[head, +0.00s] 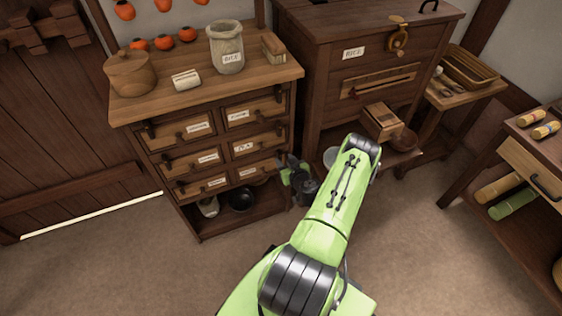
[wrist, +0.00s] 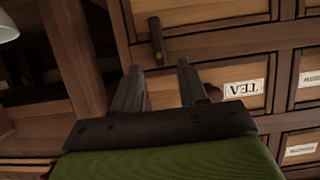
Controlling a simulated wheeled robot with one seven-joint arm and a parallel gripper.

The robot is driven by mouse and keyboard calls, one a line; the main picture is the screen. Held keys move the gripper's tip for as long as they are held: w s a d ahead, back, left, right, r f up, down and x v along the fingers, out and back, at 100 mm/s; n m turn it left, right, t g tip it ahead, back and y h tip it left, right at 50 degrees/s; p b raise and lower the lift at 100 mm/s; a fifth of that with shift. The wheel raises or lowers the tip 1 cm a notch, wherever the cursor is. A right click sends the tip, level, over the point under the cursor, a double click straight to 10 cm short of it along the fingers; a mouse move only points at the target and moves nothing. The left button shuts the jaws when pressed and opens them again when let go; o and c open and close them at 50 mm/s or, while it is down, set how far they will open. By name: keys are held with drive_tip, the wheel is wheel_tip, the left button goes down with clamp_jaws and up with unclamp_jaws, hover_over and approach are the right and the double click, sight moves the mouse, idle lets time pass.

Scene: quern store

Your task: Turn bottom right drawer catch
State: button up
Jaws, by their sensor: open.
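The chest of small drawers (head: 222,128) stands left of my arm. Its bottom right drawer (head: 258,169) is closed in the head view; my gripper hides part of its right end. The wrist view is upside down, so this drawer's front (wrist: 215,35) shows above the TEA drawer (wrist: 240,95). The drawer's catch (wrist: 156,42) is a short dark wooden bar, standing about upright on the frame edge beside the drawer. My gripper (wrist: 158,68) is open and empty, its fingertips either side of the line to the catch and just short of it. My gripper also shows in the head view (head: 297,178).
A tall brown bin cabinet (head: 375,65) stands close on the right of the chest, with a wooden box (head: 382,122) at its front. A black bowl (head: 242,200) sits on the open shelf below the drawers. The floor in front is clear.

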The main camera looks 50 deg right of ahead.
sight(280, 155)
drive_tip(key=b+x, duration=0.1)
drive_tip(key=x, duration=0.3)
drive_tip(key=shift+w+f, duration=0.1)
drive_tip(key=shift+w, duration=0.05)
clamp_jaws()
